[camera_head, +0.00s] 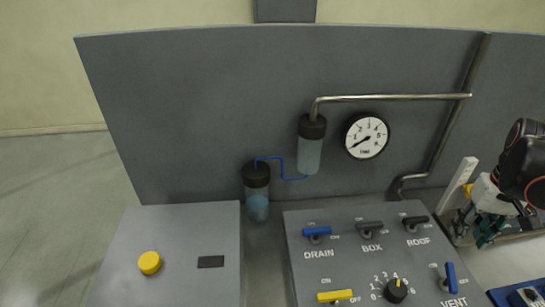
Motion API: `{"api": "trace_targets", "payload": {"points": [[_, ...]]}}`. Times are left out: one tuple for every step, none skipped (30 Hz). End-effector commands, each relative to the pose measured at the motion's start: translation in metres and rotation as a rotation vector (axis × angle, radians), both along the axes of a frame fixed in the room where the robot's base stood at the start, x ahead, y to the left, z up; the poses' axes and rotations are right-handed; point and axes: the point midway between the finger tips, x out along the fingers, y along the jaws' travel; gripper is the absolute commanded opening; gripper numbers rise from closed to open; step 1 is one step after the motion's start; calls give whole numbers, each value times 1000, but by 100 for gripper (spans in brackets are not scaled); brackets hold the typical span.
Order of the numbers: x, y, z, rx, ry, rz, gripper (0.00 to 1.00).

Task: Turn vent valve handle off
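The vent valve handle (450,278) is blue and stands nearly upright, slightly tilted, above the "VENT" label at the lower right of the grey control panel (294,255). A small label lies to its left, too small to read for sure. My gripper (472,232) is at the right, above and beyond the vent handle in the picture, apart from it. It is small and dark there, and I cannot tell how far its fingers are spread. I see nothing held in it.
Blue drain (316,232), dark box (369,226) and dark roof (415,221) handles line the panel's top. A yellow handle (335,296) and black numbered knob (396,290) sit lower. A white bar (457,185) and pipe (440,145) stand near my gripper. A blue-edged device (520,294) lies lower right.

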Motion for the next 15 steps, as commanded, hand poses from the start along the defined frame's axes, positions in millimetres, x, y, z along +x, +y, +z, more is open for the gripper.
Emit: {"api": "trace_targets", "payload": {"points": [[-8,-9,0,2,2,-25,35],[-11,-13,0,2,3,-34,35],[-15,-17,0,4,4,-44,35],[-17,-18,0,4,5,-49,35],[-18,-20,-1,4,6,-52,35],[-19,-21,-2,6,6,-55,35],[-19,-21,-3,6,6,-56,35],[-20,-21,-5,6,6,-57,35],[-20,-21,-9,6,6,-56,35],[-20,-21,-12,6,6,-56,35],[-19,-21,-16,6,6,-56,35],[-19,-21,-22,6,6,-55,35],[-19,-21,-28,6,6,-55,35],[-19,-21,-33,5,7,-55,35],[-19,-21,-41,5,7,-55,35]]}}
